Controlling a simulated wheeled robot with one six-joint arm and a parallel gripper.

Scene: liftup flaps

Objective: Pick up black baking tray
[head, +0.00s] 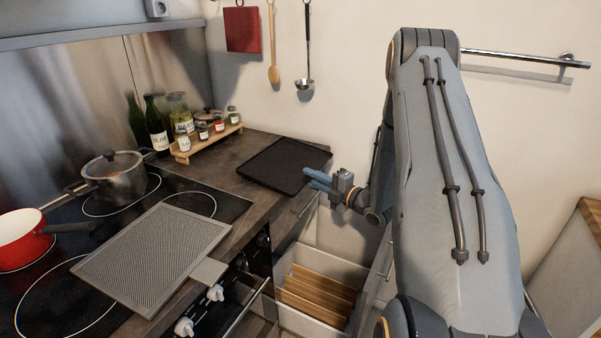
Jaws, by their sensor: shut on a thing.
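The black baking tray (280,163) lies at the far end of the dark countertop, near the back wall. It looks flat, and I cannot tell whether it is lifted at all. My gripper (309,177) is at the tray's right edge, coming from the right, with its blue fingers shut on that edge. The exact contact is small and partly hidden by the fingers.
A perforated grey sheet (152,258) with a handle lies over the hob. A pot (117,178) and a red pan (23,240) stand on the left. An open drawer (318,292) lies below.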

